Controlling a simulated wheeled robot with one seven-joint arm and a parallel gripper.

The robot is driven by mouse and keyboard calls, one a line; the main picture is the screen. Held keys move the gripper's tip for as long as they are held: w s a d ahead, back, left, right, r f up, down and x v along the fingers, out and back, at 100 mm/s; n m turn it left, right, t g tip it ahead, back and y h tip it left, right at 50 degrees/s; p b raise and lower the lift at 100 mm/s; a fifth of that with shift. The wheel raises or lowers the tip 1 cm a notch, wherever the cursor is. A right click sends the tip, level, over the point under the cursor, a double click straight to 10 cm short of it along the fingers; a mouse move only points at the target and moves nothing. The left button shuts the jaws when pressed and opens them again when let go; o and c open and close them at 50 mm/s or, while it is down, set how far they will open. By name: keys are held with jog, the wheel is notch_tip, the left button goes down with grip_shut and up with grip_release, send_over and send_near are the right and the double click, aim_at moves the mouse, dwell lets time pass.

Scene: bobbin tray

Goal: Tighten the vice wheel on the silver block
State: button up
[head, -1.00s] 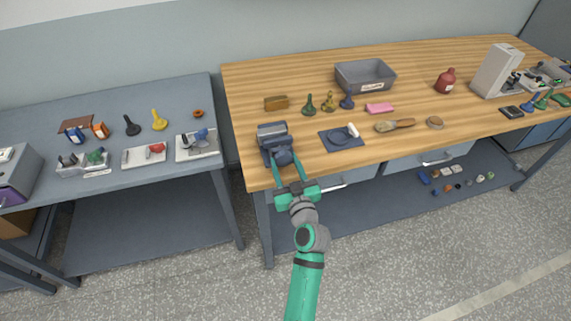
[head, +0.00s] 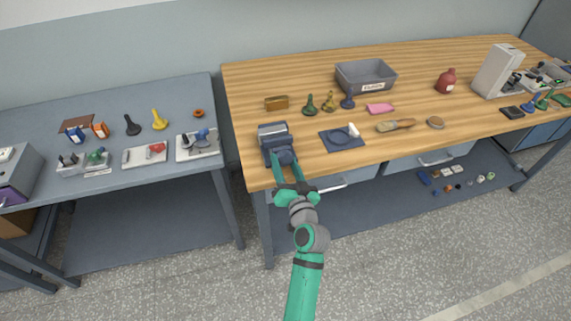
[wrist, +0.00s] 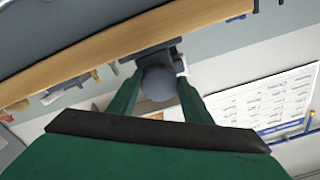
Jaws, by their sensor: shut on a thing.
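The blue-grey vice (head: 272,136) stands at the front left corner of the wooden bench. Its round wheel (head: 285,157) faces the front edge. My gripper (head: 287,165) reaches it from the front, with its green fingers on either side of the wheel. In the wrist view the wheel (wrist: 159,83) sits between the two fingertips, and my gripper (wrist: 160,90) is shut on it. A pale strip shows at the top of the vice in the head view; I cannot tell whether it is the silver block.
A blue mat (head: 342,138) with a white-handled tool lies right of the vice. A brown block (head: 276,103) and several coloured pieces stand behind it. A grey bin (head: 365,75) is farther back. The grey side table (head: 100,205) is at left, across a gap.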

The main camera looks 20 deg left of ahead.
jog(key=m, duration=0.4)
jog(key=shift+s+m, duration=0.1)
jog(key=shift+m, duration=0.2)
jog(key=shift+r+m, duration=0.1)
jog(key=shift+m, duration=1.5)
jog(key=o, duration=1.1)
jog(key=shift+c, duration=0.2)
jog(key=v, duration=1)
jog(key=shift+s+d, duration=0.25)
jog(key=shift+s, duration=0.05)
